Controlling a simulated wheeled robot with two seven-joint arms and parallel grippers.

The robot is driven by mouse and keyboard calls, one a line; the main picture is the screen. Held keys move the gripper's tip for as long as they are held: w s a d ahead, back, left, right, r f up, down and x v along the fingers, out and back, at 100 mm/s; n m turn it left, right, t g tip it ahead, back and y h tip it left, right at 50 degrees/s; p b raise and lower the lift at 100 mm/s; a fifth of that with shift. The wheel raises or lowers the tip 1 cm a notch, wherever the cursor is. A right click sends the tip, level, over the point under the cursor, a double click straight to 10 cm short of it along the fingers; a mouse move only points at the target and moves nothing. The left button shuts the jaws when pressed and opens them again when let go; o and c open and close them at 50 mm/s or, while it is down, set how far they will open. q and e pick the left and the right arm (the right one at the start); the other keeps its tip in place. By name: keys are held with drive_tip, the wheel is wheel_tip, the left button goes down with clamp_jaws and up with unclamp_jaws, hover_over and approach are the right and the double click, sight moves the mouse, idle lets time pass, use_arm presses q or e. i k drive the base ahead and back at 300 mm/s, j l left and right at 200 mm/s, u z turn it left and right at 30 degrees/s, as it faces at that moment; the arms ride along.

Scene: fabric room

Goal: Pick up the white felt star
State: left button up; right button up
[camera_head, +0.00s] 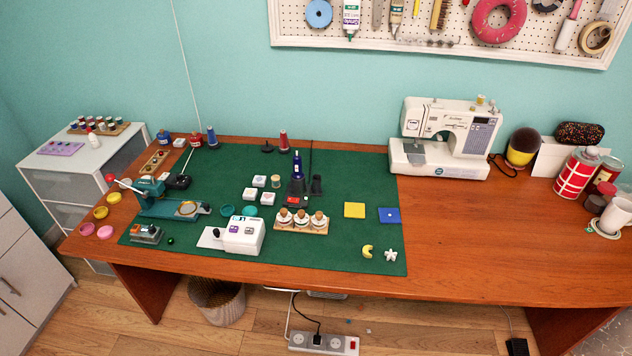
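The white felt star (391,255) lies on the green mat (345,256), near the mat's front right corner. It is small and pale. A yellow crescent (367,252) lies just left of it, and the two appear slightly apart. Nothing covers the star. Neither of my grippers shows in the head view.
Corked jars (301,222) on a wooden stand and a white machine (241,235) stand to the left. A sewing machine (450,135) stands behind.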

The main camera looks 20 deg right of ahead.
sight(390, 255)
drive_tip(key=z, duration=1.2)
drive_tip(key=j+z, duration=0.4)
drive_tip(key=i+l, duration=0.05)
